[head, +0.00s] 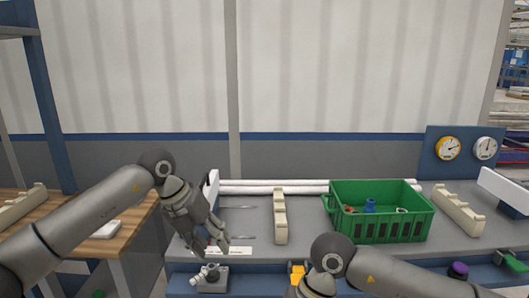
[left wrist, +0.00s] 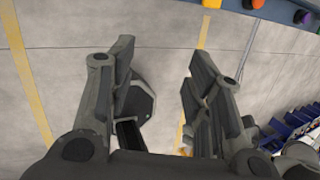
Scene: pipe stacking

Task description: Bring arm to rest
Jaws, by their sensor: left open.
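My left arm comes in from the left in the head view. Its gripper (head: 213,247) points down over the front left part of the grey worktable (head: 255,229) and is empty. In the left wrist view the two fingers of this gripper (left wrist: 160,55) stand apart with floor showing between them. My right arm crosses the lower right of the head view. Its fingers are not visible, cut off by the bottom edge. White pipes (head: 275,187) lie along the back of the worktable.
A cream notched rack (head: 280,217) stands mid-table, and another (head: 458,210) stands to the right. A green crate (head: 380,228) with small parts sits between them. A wooden table (head: 143,229) is at the left. A grey-and-white device (head: 210,279) is at the front, below my left gripper in the picture.

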